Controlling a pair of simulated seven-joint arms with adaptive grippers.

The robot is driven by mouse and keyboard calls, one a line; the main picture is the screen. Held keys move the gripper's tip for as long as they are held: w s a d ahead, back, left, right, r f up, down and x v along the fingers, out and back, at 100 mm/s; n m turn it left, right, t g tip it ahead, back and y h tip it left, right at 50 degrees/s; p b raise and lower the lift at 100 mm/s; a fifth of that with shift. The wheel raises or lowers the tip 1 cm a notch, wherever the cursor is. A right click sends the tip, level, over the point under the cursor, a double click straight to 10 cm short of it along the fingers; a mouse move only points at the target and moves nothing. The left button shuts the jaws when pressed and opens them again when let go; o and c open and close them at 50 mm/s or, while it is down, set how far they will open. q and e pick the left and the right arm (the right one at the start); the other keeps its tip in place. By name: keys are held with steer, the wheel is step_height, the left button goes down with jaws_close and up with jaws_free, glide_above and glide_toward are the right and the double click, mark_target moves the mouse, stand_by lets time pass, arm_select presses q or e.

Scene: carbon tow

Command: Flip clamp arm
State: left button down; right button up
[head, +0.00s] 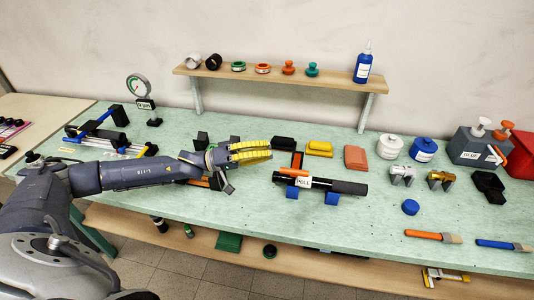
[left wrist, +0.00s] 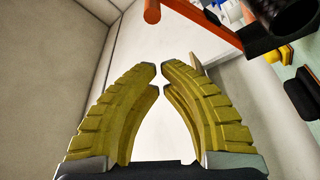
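The clamp's orange lever (head: 294,172) lies over a black pole marked POLE (head: 347,187), near an orange upright strip (head: 297,160). The pole rests on blue supports (head: 330,198). My left gripper (head: 270,150) has yellow ribbed fingers and is just left of and above the clamp, apart from it. In the left wrist view its fingertips (left wrist: 159,67) nearly meet, with only a thin slit and nothing between them. An orange bar (left wrist: 195,25) ending in a round tip, and the black pole end (left wrist: 290,14), show beyond the fingers at upper right. My right gripper is not in view.
A wooden shelf (head: 275,79) with rings, knobs and a blue bottle (head: 363,63) stands behind. A yellow block (head: 319,149) and a salmon block (head: 355,158) lie behind the pole. Small clamps, jars and brushes (head: 433,236) are to the right. The bench front is partly clear.

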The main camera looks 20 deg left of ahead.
arm_select(q)
steer(key=d, duration=0.7)
steer(key=shift+w+d+f, duration=0.15)
steer(key=shift+w+f, duration=0.05)
steer(key=shift+f, duration=0.2)
steer(key=shift+d, duration=0.1)
